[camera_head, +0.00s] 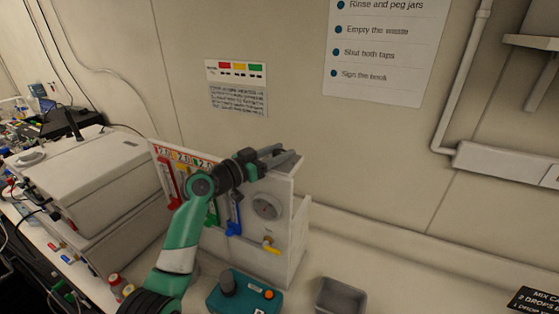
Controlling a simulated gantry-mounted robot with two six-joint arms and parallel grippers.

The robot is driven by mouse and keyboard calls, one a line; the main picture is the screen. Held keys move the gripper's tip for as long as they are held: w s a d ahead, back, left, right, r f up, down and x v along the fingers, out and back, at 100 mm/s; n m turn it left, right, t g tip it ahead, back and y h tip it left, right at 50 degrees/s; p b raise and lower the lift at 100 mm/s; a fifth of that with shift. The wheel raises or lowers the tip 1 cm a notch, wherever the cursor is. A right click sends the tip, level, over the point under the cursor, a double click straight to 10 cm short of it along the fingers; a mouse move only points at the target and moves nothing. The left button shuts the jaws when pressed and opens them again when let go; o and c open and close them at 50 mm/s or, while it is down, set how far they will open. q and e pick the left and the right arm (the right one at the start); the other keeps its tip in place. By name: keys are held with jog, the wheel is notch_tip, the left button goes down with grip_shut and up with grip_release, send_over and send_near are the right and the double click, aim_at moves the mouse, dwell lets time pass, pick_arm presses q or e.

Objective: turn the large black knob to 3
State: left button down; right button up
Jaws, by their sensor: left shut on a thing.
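A pale upright panel box (292,222) stands on the bench against the wall, with coloured levers and a round grey dial (267,206) on its face. My left gripper (272,160) is at the upper right of this panel, above the dial, and is shut on a dark thing there. It appears to be the large black knob, mostly hidden by the fingers; its pointer and setting cannot be read. A teal box (240,296) in front of the panel carries a dark round knob (228,282) and an orange button (268,294). My right gripper is not in view.
Red (172,187) and blue (234,215) levers are beside my arm, and a yellow tap (270,245) is low on the panel. A grey open bin (340,297) stands at the front. A large white machine (95,180) is left. The bench at right is mostly clear.

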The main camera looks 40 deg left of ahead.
pick_arm(q)
jog(key=shift+c, duration=1.8)
grip_release()
jog(key=shift+s, duration=0.1)
jog(key=shift+s, duration=0.3)
jog(key=s, duration=0.1)
jog(key=s+p, duration=0.1)
jog(key=shift+s+a+r, duration=0.25)
jog(key=shift+s, duration=0.05)
jog(key=s+p, duration=0.8)
jog(key=p, duration=0.2)
jog(key=shift+a+f, duration=0.3)
jog(key=shift+a, duration=0.15)
